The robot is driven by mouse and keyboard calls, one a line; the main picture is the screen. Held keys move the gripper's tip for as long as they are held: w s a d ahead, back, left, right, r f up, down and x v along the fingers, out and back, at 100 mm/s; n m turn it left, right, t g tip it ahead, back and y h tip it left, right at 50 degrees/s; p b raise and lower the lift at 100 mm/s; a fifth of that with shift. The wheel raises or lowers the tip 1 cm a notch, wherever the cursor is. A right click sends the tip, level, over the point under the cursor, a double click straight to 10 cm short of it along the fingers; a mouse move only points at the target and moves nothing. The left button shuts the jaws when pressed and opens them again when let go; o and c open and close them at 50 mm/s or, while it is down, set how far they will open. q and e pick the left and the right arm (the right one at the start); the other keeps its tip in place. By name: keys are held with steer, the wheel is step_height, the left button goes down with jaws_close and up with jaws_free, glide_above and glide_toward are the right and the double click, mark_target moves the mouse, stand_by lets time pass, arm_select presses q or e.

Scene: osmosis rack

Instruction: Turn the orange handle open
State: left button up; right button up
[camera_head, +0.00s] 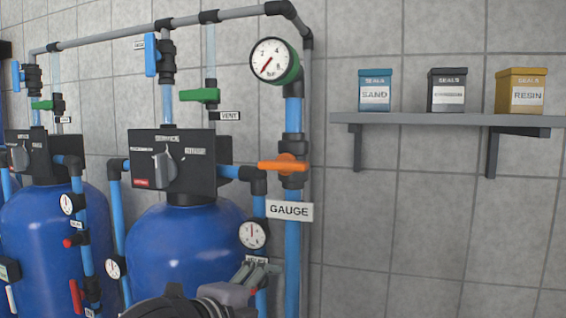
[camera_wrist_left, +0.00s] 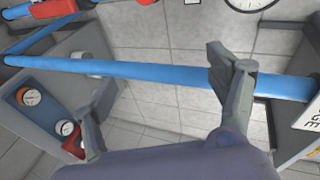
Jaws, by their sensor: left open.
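The orange handle (camera_head: 283,165) lies crosswise on a dark valve in the vertical blue pipe (camera_head: 292,245), above the GAUGE sign (camera_head: 289,210) in the head view. My left gripper (camera_head: 257,271) is below and a little left of the sign, clear of the handle. In the wrist view its two fingers (camera_wrist_left: 165,105) are spread wide and empty, with a blue pipe (camera_wrist_left: 150,74) running behind them. The orange handle is not visible in the wrist view. My right gripper is not in view.
Blue tanks (camera_head: 188,245) with control heads, thin pipes and small gauges stand at left. A large round gauge (camera_head: 272,60) is above the handle. A wall shelf (camera_head: 430,119) with three boxes is at right. The wall below the shelf is clear.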

arm_select(q)
steer(key=s+d+r+m+t, duration=0.1)
steer(key=s+r+m, duration=0.4)
steer(key=r, duration=0.4)
steer(key=m+t+y+p, duration=0.1)
steer(key=m+t, duration=0.3)
steer(key=m, duration=0.8)
glide_toward(280, 166)
steer(key=p+x, duration=0.7)
steer(key=x, duration=0.3)
steer(key=shift+w+p, duration=0.15)
steer(key=shift+p, duration=0.25)
steer(key=shift+w+d+f, duration=0.15)
steer(key=shift+w+d, duration=0.05)
steer(key=shift+w, duration=0.25)
steer(key=shift+c, duration=0.6)
steer(key=c, duration=1)
steer(key=shift+c, duration=0.2)
